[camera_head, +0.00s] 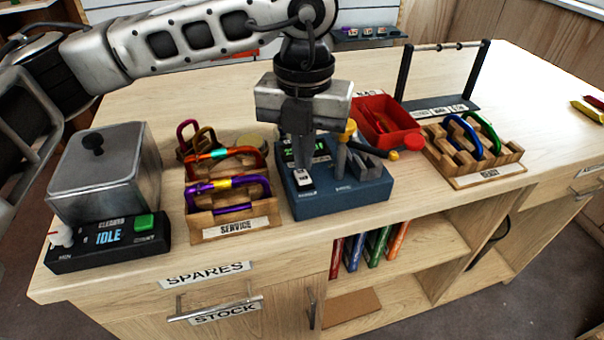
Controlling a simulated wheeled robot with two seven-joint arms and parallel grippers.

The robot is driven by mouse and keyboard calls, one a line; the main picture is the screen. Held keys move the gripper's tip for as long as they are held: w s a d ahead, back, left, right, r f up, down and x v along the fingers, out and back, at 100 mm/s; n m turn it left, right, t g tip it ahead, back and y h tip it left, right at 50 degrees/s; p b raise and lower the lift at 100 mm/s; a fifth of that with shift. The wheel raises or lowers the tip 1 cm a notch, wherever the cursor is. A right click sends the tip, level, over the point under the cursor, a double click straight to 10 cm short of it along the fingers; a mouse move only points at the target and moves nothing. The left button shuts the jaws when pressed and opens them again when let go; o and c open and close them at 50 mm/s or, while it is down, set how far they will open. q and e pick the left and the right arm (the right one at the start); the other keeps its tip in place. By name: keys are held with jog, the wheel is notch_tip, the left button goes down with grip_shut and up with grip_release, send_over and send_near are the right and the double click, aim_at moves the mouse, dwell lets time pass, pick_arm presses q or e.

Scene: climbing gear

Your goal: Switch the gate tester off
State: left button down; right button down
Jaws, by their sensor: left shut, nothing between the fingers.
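The gate tester (345,196) is a blue box on the bench, near the middle of the front edge. Its top has a small green-lit display (318,149), a white rocker switch (302,179) at the front left and a grey clamp-like fixture (362,165) at the right. My left gripper (303,163) points down over the tester with its fingers shut and empty. Its fingertips are just above or touching the switch; I cannot tell which. The gripper hides part of the display. My right gripper is out of view.
Left of the tester stands a wooden SERVICE rack (236,229) with carabiners. Further left is a metal-lidded box with an IDLE display (108,238). A red bin (386,125) is behind right, a second carabiner rack (476,165) at right.

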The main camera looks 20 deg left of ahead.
aim_at(303, 178)
pick_arm(q)
jog(key=shift+f+b, duration=1.05)
jog(key=shift+f, duration=0.05)
dwell(0.3)
jog(key=shift+r, duration=0.15)
jog(key=shift+r+p, duration=0.55)
jog(key=shift+r, duration=0.1)
notch_tip(303, 178, up, 6)
jog(key=p, duration=0.3)
jog(key=shift+f, duration=0.2)
